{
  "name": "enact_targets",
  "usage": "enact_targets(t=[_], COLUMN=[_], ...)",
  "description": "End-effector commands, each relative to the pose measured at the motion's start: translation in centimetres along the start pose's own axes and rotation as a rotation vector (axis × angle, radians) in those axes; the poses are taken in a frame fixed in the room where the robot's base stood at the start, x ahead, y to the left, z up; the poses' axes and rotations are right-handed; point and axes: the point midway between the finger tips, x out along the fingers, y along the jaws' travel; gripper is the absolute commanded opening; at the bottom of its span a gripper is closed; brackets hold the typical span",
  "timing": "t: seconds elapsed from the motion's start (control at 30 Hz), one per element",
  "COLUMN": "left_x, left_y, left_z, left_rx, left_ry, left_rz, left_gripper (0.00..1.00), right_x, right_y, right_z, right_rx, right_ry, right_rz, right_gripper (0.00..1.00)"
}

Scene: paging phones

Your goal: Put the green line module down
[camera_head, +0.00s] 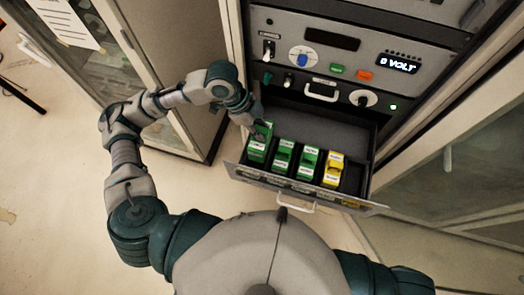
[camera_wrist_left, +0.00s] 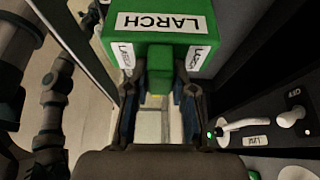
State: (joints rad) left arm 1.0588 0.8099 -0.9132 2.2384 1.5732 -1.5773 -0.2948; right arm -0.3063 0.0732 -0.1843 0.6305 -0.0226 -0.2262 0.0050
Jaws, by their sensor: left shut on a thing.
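My left gripper (camera_head: 262,132) is shut on a green line module (camera_head: 258,153) at the left end of the open drawer (camera_head: 300,196). In the left wrist view the green module (camera_wrist_left: 170,50) carries white labels, the largest reading LARCH, and sits between the two dark fingers (camera_wrist_left: 160,92). I cannot tell whether its underside touches the drawer floor. Two other green modules (camera_head: 283,155) (camera_head: 308,160) and a yellow module (camera_head: 333,168) stand in a row to its right. My right gripper is out of view.
The drawer's back part is bare and dark. Above it is a grey panel with knobs, a blue dial (camera_head: 302,60), green and orange buttons and a display reading 0 VOLT (camera_head: 399,64). A glass-doored cabinet (camera_head: 150,75) stands on the left.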

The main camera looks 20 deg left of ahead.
Motion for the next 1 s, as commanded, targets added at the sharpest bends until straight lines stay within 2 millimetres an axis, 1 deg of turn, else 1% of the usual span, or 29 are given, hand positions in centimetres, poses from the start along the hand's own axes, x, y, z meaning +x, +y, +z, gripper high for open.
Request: enact_targets(t=[0.03, 0.1, 0.2, 0.37, 0.53, 0.6, 0.87, 0.9, 0.97, 1.0], left_x=[1.0, 2.3, 3.7, 5.0, 7.3, 7.8, 7.7, 7.8, 7.8, 7.8], left_y=[0.1, 0.1, 0.1, 0.1, 0.1, 0.1, 0.1, 0.1, 0.1, 0.1], left_z=[0.6, 1.1, 1.3, 1.6, 2.6, 3.0, 3.1, 3.1, 3.1, 3.1], left_rx=[-0.004, -0.004, -0.002, -0.001, -0.002, -0.002, 0.0, 0.0, 0.0, 0.0], left_ry=[-0.002, -0.002, -0.004, -0.01, -0.011, -0.007, -0.003, -0.004, -0.004, -0.005], left_rz=[0.005, 0.004, 0.003, 0.003, 0.005, 0.003, 0.002, 0.002, 0.002, 0.002], left_gripper=[0.0, 0.0, 0.0, 0.0, 0.0, 0.0, 0.0, 0.32, 0.47, 0.49], right_x=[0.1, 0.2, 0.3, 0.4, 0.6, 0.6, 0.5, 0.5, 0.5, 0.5], right_y=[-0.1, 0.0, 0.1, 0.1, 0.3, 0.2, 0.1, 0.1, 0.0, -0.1], right_z=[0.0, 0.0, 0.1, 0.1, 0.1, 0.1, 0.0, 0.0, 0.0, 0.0], right_rx=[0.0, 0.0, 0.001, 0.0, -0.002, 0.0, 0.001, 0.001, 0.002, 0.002], right_ry=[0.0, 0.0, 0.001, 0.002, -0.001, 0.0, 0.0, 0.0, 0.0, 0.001], right_rz=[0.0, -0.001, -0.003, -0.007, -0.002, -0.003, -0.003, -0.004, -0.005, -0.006], right_gripper=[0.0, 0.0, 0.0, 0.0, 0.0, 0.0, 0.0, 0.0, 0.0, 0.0])
